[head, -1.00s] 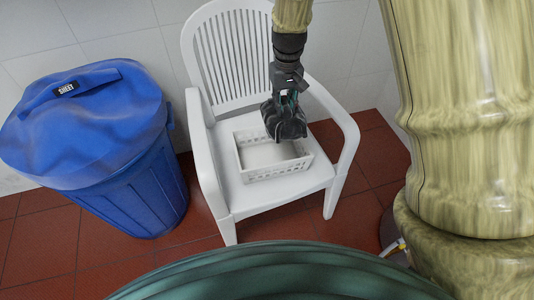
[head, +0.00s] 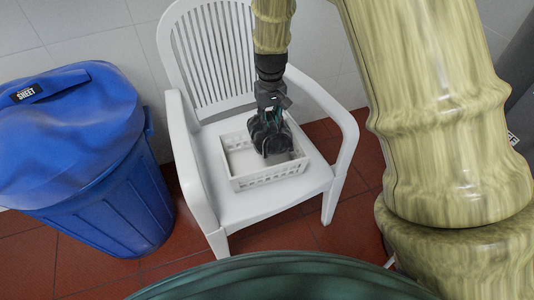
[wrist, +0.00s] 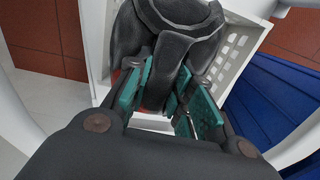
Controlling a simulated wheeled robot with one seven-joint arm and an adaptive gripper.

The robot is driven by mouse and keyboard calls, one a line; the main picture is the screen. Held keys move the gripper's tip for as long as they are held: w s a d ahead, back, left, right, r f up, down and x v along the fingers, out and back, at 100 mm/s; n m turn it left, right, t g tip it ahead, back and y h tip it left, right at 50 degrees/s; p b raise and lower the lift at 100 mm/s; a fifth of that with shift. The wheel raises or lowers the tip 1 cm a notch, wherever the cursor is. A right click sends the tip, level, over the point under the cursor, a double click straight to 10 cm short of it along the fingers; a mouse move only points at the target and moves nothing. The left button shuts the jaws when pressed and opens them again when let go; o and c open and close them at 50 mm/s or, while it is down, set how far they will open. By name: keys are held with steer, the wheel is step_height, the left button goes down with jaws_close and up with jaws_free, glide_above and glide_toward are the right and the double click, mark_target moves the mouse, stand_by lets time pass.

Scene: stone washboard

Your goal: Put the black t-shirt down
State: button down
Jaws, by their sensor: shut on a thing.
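The black t-shirt (head: 270,136) is a crumpled dark bundle under my gripper (head: 268,112) in the head view. It hangs at the back right part of a white basket (head: 268,179), within its rim as seen from above. In the wrist view the t-shirt (wrist: 172,38) fills the top middle, between and beyond the teal finger pads of my gripper (wrist: 168,98). My gripper is shut on the t-shirt. I cannot tell whether the cloth touches the basket floor. The basket wall (wrist: 236,42) shows beside the cloth in the wrist view.
The basket stands on the seat of a white plastic chair (head: 221,214) with armrests on both sides and a slatted back. A blue lidded bin (head: 95,195) stands left of the chair on the red tiled floor. A dark green curved surface (head: 280,278) lies in front.

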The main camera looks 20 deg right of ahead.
step_height(320, 180, down, 14)
steer(key=shift+r+b, duration=0.1)
steer(key=shift+b, duration=1.15)
steer(key=shift+f, duration=0.2)
steer(key=c, duration=1.3)
jaws_free()
steer(key=shift+o, duration=0.2)
steer(key=shift+r, duration=0.15)
step_height(320, 180, up, 12)
steer(key=p, duration=0.2)
steer(key=shift+p, duration=0.3)
